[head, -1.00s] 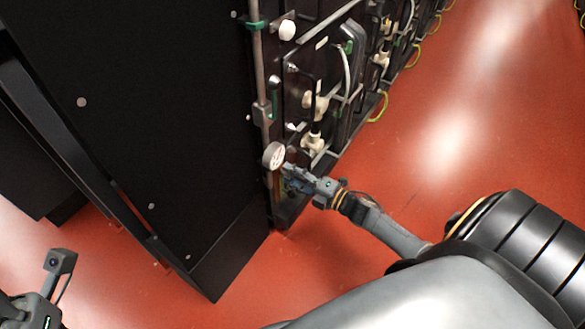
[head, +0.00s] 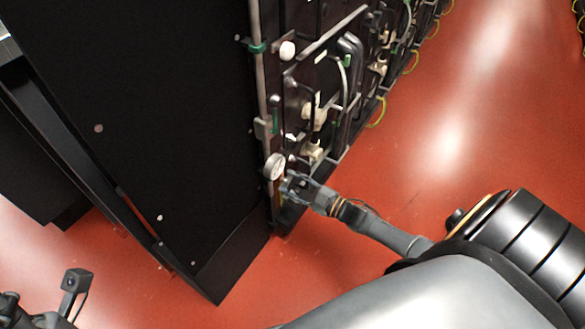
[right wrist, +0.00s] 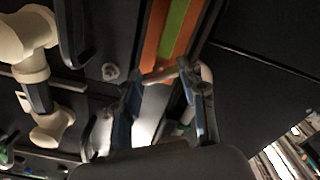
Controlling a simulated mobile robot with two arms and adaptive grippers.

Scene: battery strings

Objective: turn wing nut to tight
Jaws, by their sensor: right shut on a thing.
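An orange and green strip (right wrist: 173,35) lies behind the fingers. Cream pipe fittings (right wrist: 32,70) stand out to the left in the wrist view. A large black side panel (head: 140,110) borders the rack. The red floor (head: 470,130) on the right is clear.

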